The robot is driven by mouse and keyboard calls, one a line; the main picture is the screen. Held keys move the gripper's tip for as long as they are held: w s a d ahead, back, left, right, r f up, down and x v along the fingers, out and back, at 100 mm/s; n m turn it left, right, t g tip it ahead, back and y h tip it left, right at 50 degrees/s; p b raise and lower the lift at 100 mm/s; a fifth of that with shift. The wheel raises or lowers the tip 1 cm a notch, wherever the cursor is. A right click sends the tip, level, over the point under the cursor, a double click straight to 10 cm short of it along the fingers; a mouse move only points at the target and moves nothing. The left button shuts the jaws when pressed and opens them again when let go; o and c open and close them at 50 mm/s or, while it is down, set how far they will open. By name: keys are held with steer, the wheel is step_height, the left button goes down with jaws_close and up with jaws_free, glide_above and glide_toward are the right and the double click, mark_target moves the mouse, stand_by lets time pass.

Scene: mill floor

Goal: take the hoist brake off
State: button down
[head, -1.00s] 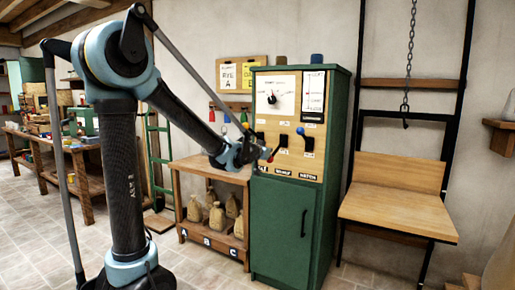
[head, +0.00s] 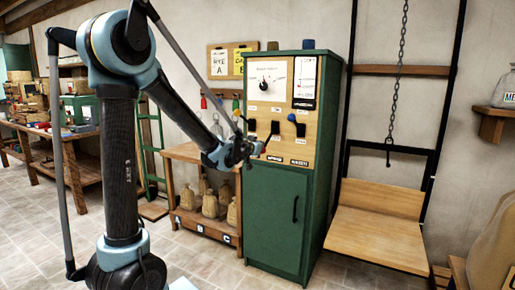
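The green control cabinet (head: 273,221) carries a pale wooden panel with a dial and several levers. A blue-knobbed lever (head: 292,118) tilts up at the right of the lever row. A middle lever slot (head: 275,128) is dark. My gripper (head: 250,149) is in front of the panel's lower left, hiding part of it. A small reddish tip shows at its fingers, and I cannot tell whether they touch or hold it. The labels are too small to read. The hoist's wooden platform (head: 372,243) hangs low in its black frame, below a chain and hook (head: 388,150).
A low wooden shelf (head: 190,152) with several sacks stands left of the cabinet. A long workbench (head: 75,150) is further left. A wall shelf (head: 497,112) with a sack is at the right, with a large pale sack (head: 496,245) below. Tiled floor is open in front.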

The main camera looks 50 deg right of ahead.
steer(key=shift+r, duration=0.1)
steer(key=r+v, duration=0.1)
steer(key=v, duration=1.2)
steer(key=shift+d+r, duration=0.25)
steer(key=shift+r, duration=0.05)
stand_by(0.6)
